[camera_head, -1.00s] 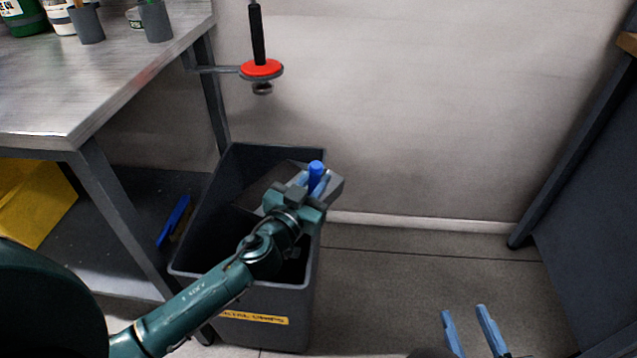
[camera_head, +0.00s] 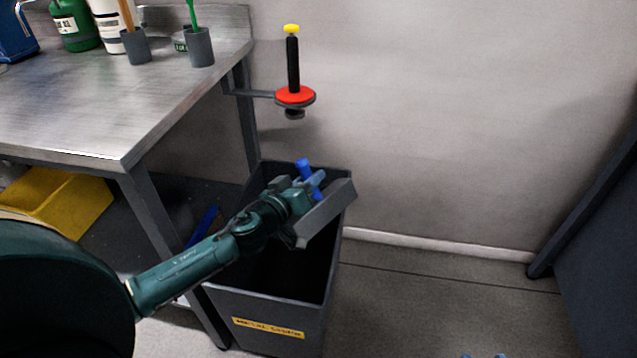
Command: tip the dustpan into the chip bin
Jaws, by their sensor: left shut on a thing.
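The chip bin (camera_head: 270,310) is a tall dark grey open bin with a yellow label on its front. It stands on the floor beside the workbench, and its inside is dark. My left gripper (camera_head: 309,184) is over the bin's mouth, shut on the blue handle of the dustpan. The dustpan (camera_head: 326,214) is grey and steeply tilted above the right side of the bin. I cannot see into the pan or tell whether chips are in it. Only the blue fingertips of my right gripper (camera_head: 483,356) show at the bottom edge, apart and empty.
A steel workbench (camera_head: 110,110) stands at left, with cups and bottles on top and a yellow bin (camera_head: 60,205) on its lower shelf. A red disc with a black handle (camera_head: 294,96) sticks out from the bench behind the bin. The floor right of the bin is clear.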

